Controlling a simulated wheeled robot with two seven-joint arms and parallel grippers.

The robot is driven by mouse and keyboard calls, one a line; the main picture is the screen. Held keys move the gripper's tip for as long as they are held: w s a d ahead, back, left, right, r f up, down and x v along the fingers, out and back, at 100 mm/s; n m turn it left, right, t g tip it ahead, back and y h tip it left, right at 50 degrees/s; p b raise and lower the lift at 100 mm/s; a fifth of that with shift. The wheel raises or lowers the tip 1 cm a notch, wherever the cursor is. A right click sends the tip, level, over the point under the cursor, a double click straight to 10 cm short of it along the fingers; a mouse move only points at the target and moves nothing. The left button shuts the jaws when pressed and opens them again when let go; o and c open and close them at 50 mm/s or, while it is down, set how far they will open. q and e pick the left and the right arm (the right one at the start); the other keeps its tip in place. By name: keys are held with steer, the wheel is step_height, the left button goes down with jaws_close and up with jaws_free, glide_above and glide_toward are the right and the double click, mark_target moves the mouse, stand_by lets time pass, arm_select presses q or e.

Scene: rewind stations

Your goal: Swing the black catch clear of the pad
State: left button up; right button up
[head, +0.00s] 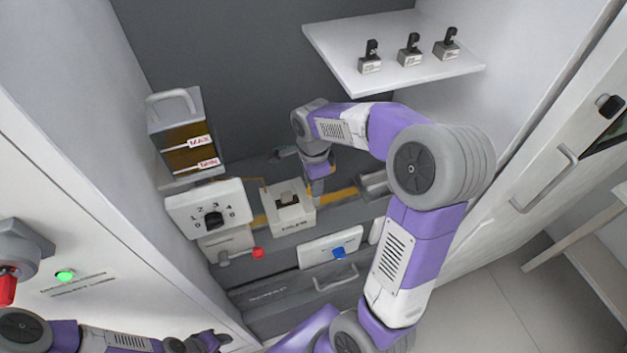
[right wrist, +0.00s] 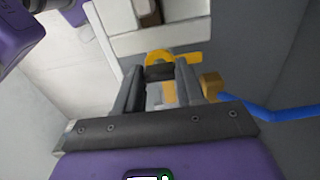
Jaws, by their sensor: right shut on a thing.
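My right gripper (head: 318,183) points down just right of a white box (head: 290,219) with a dark brown piece (head: 287,198) on its top. In the right wrist view its two dark fingers stand around a small black block (right wrist: 159,72), and the gripper is shut on it. I cannot tell for sure that this block is the black catch. A yellow curved part (right wrist: 160,57) lies just beyond the block. The pad is not clearly made out. My left gripper (head: 205,343) shows only partly at the bottom edge, and its fingers are unclear.
A numbered dial panel (head: 205,208), a red-knobbed lever (head: 257,253) and a blue-knobbed plate (head: 338,252) surround the box. A MAX/MIN tank (head: 180,135) stands at the upper left. A white shelf (head: 335,50) holds three small black-topped blocks. A blue bar (right wrist: 285,112) runs right in the wrist view.

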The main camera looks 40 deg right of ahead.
steer(key=o, duration=1)
steer(key=shift+o, duration=0.2)
step_height(320, 180, up, 8)
steer(key=shift+f+p, duration=0.15)
steer(key=shift+p, duration=0.85)
